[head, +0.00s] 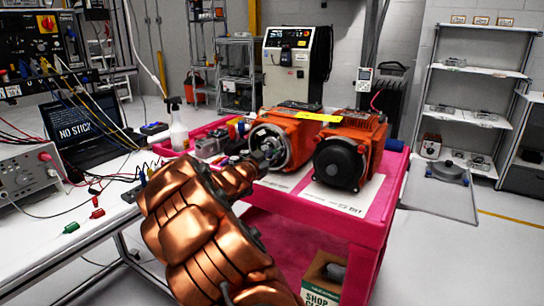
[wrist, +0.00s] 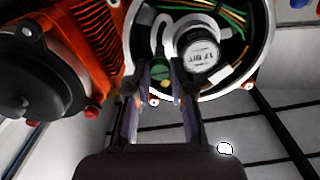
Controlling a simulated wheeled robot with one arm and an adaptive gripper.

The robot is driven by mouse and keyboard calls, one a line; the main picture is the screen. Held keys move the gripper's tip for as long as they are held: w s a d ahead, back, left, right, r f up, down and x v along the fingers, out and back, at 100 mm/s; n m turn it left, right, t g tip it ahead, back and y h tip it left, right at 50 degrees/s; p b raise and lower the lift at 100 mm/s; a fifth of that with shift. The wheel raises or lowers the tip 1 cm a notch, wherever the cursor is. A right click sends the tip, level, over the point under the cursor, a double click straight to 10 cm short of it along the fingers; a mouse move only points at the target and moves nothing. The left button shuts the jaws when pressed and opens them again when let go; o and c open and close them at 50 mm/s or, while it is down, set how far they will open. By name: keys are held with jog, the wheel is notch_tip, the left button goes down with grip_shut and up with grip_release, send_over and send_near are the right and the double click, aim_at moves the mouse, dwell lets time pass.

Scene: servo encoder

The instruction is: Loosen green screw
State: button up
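The open motor housing (head: 272,147) stands on the pink cart, its round opening facing me. In the wrist view the housing (wrist: 262,52) shows coloured wires and a round encoder marked 17 BIT (wrist: 200,55). A small green part, which looks like the green screw (wrist: 160,68), sits low in the opening beside the encoder. My gripper (wrist: 162,76) is open, with its two fingertips on either side of the green part. A gap seems to show between them, but contact is hard to judge. In the head view my gripper (head: 260,160) is at the housing's front, hiding part of the opening.
A second orange motor with a black cover (head: 340,163) stands close on the right. The pink cart (head: 388,190) has a white sheet on top and a box (head: 322,283) below. A bench with a laptop (head: 85,130) and cables is on the left.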

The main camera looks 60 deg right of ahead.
grip_shut()
jog(key=shift+r+n+p, duration=0.2)
jog(key=shift+n+p, duration=0.2)
jog(key=shift+p, duration=0.65)
jog(key=n+p, duration=0.1)
jog(key=p, duration=0.2)
jog(key=shift+w+r+p, duration=0.1)
jog(key=shift+p, duration=0.3)
jog(key=n+p, duration=0.2)
jog(key=p, duration=0.2)
jog(key=n+p, duration=0.4)
jog(key=p, duration=0.2)
jog(key=n+p, duration=0.3)
jog(key=p, duration=0.1)
jog(key=shift+n+p, duration=0.3)
jog(key=shift+p, duration=0.05)
jog(key=n+p, duration=0.4)
jog(key=shift+f, duration=0.2)
jog(key=shift+n, duration=0.3)
